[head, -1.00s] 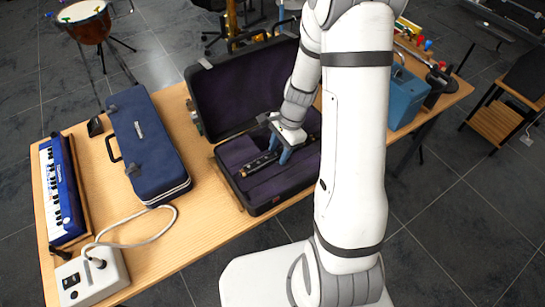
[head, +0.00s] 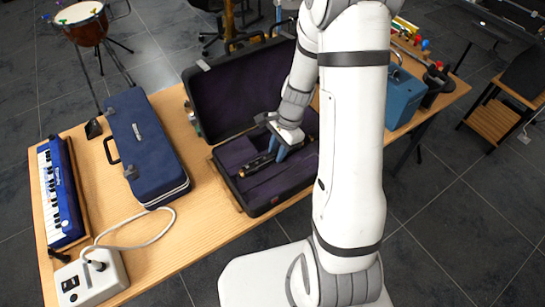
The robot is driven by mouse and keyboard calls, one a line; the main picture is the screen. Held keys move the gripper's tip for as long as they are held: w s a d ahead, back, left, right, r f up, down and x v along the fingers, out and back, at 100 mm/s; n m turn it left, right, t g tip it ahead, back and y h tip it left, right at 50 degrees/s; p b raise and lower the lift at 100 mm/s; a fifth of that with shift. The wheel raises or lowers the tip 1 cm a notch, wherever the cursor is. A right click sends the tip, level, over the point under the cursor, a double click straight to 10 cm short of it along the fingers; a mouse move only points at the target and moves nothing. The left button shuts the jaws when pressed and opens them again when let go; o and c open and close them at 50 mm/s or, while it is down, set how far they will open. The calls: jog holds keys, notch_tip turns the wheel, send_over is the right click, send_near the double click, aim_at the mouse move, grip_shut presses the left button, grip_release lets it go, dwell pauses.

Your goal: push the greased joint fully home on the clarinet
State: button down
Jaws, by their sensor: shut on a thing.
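The clarinet piece (head: 258,163) is a dark tube with pale metal keys, lying in the purple-lined open case (head: 262,207). My gripper (head: 277,154), with blue fingers, reaches down into the case and is shut on the clarinet. The fingers and wrist hide part of the clarinet, and my arm covers the right part of the case. I cannot tell from this view whether the greased joint is seated or has a gap.
A closed blue case (head: 147,150) lies left of the open case. A blue keyboard (head: 60,190), a white box with a cable (head: 88,280) and a blue box (head: 403,98) stand on the wooden table (head: 200,220). Bare tabletop shows at the front.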

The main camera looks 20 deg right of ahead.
aim_at(277, 152)
jog(key=shift+r+p, duration=0.45)
jog(key=shift+r, duration=0.15)
dwell(0.3)
jog(key=shift+r+p, duration=1.75)
jog(key=shift+r, duration=0.4)
jog(key=shift+s+f, duration=0.1)
